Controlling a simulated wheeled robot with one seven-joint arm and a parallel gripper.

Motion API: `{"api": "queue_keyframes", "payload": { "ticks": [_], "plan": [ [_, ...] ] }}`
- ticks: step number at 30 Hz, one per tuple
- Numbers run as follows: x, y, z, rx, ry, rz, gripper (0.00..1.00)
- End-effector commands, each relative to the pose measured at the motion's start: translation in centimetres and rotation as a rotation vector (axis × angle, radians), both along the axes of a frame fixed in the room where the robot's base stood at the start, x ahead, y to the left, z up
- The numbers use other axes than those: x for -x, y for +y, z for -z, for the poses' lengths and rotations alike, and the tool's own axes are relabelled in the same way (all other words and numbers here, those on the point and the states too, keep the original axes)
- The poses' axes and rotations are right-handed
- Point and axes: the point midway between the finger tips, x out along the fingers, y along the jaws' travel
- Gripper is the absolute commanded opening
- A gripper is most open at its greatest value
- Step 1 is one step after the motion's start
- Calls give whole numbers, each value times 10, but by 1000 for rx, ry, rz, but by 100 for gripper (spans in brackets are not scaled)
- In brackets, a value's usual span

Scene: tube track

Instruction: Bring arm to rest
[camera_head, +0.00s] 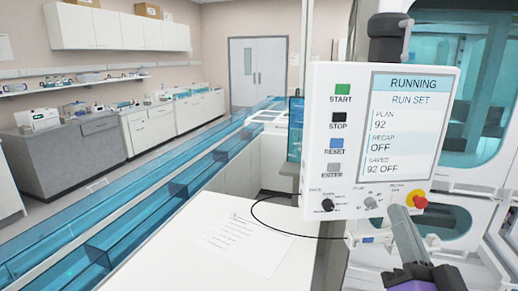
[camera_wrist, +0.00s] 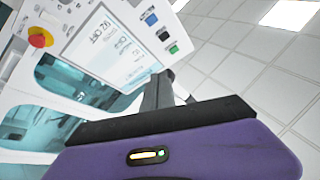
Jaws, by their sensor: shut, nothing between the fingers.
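My gripper (camera_head: 400,220) is at the lower right of the head view, its grey fingers pointing up and its purple body below them. The fingers are shut with nothing held. In the wrist view my gripper (camera_wrist: 160,88) rises from the purple body in the middle. It is just in front of and below the white control panel (camera_head: 352,140), close to the red emergency knob (camera_head: 418,200); I cannot tell if they touch. The panel screen (camera_head: 410,127) reads RUNNING, RUN SET, PLAN 92, RECAP OFF, SAVED 92 OFF. The panel also shows tilted in the wrist view (camera_wrist: 83,27).
A blue transparent track (camera_head: 140,205) runs along the left. A white counter (camera_head: 160,262) with a paper sheet (camera_head: 248,243) is in front. A black cable (camera_head: 283,231) loops below the panel. The glazed machine (camera_head: 493,85) stands at the right. Lab benches (camera_head: 72,155) line the back left.

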Motion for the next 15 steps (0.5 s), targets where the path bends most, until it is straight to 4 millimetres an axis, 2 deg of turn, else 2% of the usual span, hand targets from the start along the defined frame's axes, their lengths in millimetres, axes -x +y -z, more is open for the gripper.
{"api": "queue_keyframes", "payload": {
  "ticks": [1,6,15],
  "plan": [
    [13,1,22,30,23,17,0],
    [57,6,76,138,72,68,0],
    [145,14,154,309,197,117,0]
  ]
}}
